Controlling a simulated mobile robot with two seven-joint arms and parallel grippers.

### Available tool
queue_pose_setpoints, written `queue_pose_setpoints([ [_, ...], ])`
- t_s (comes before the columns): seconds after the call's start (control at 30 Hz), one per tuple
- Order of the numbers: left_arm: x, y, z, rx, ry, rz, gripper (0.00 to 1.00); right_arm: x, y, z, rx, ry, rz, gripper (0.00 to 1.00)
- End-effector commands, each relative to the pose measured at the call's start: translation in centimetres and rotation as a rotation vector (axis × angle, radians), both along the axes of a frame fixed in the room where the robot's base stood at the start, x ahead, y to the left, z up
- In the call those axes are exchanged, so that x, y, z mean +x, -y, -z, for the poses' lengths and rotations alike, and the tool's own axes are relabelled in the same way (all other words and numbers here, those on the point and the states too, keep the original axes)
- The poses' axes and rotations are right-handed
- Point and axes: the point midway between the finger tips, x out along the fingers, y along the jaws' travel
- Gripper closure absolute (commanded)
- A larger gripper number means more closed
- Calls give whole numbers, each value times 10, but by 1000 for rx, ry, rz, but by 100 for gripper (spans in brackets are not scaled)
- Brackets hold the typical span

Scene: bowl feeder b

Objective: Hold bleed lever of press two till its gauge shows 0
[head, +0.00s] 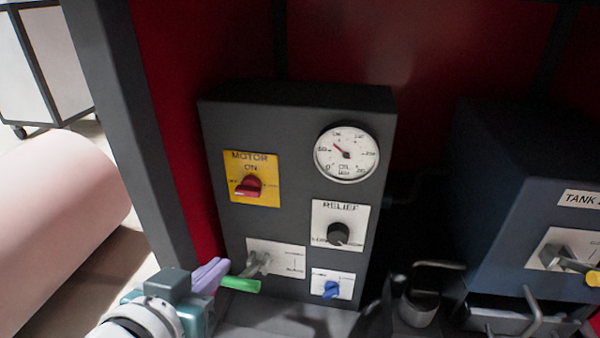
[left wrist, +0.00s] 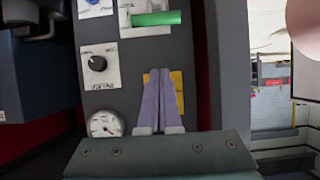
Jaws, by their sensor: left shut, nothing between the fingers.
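A dark grey panel (head: 290,110) carries a round white gauge (head: 346,168); its needle points up-left, well above 0. The lever (head: 260,262) sits on a white plate low on the panel, with a green grip (head: 243,285) pointing toward me. My left gripper (head: 222,268) is shut and empty, its purple fingers just beside the green grip; contact cannot be told. In the left wrist view the panel appears upside down; the shut fingers (left wrist: 161,78) point toward it, with the green grip (left wrist: 155,18) beyond the tips. No press number is readable. My right gripper is not in view.
The panel also has a red motor switch (head: 248,186) on yellow, a black relief knob (head: 339,234) and a blue valve handle (head: 331,290). A blue tank unit (head: 500,200) stands right, with metal fittings before it. A dark post (head: 130,130) rises left.

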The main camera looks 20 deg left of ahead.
Motion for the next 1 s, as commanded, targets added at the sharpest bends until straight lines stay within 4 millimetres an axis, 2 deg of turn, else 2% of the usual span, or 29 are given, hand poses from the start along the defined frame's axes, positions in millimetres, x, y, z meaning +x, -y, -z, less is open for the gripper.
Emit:
queue_pose_setpoints([
  [0.1,21,-5,16,3,4,2,100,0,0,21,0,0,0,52],
  [0.43,76,-19,46,3,1,0,100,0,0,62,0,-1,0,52],
  [0.5,64,-16,55,-1,-5,-1,100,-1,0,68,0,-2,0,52],
  [0.7,49,-12,66,0,-2,-1,100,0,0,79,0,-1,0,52],
  [1.0,45,-11,67,0,0,-1,100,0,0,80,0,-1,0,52],
])
